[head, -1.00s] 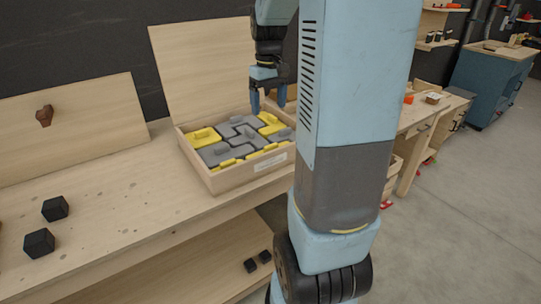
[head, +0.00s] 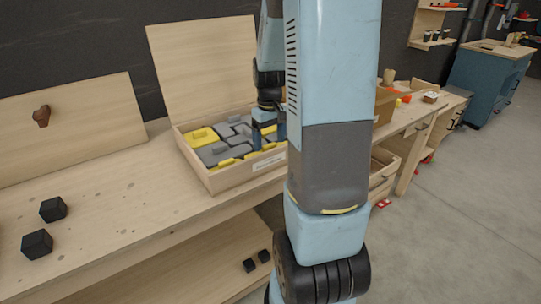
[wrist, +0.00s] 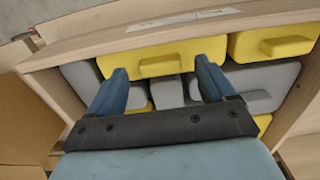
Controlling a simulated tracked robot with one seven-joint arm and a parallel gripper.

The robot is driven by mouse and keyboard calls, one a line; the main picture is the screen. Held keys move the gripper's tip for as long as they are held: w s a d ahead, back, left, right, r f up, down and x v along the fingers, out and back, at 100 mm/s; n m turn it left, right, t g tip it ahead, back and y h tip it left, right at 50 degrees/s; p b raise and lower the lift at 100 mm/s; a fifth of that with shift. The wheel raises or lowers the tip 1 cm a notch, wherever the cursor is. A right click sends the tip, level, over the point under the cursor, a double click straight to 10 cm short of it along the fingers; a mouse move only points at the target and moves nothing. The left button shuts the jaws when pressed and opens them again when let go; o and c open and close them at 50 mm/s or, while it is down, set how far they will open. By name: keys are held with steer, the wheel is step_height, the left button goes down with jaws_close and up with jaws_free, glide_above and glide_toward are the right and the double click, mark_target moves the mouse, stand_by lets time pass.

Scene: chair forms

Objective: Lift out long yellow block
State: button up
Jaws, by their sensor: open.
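The long yellow block (wrist: 115,64) lies in the wooden box (head: 236,180), along the wall with the white label. Its raised tab (wrist: 160,66) shows between my fingers in the wrist view. My gripper (wrist: 162,76) is open, with one finger on each side of that tab and nothing held. In the head view my gripper (head: 268,141) is low over the right front part of the box and hides blocks there. I cannot tell whether the fingertips touch the block.
Grey blocks (wrist: 262,82) and another yellow block (wrist: 275,42) sit close around it. The box lid (head: 205,70) stands open at the back. Two black cubes (head: 37,244) lie on the bench (head: 120,215) at left, which is otherwise mostly clear.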

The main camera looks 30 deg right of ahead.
steer(key=shift+f, duration=0.6)
steer(key=shift+c, duration=0.3)
steer(key=c, duration=1.5)
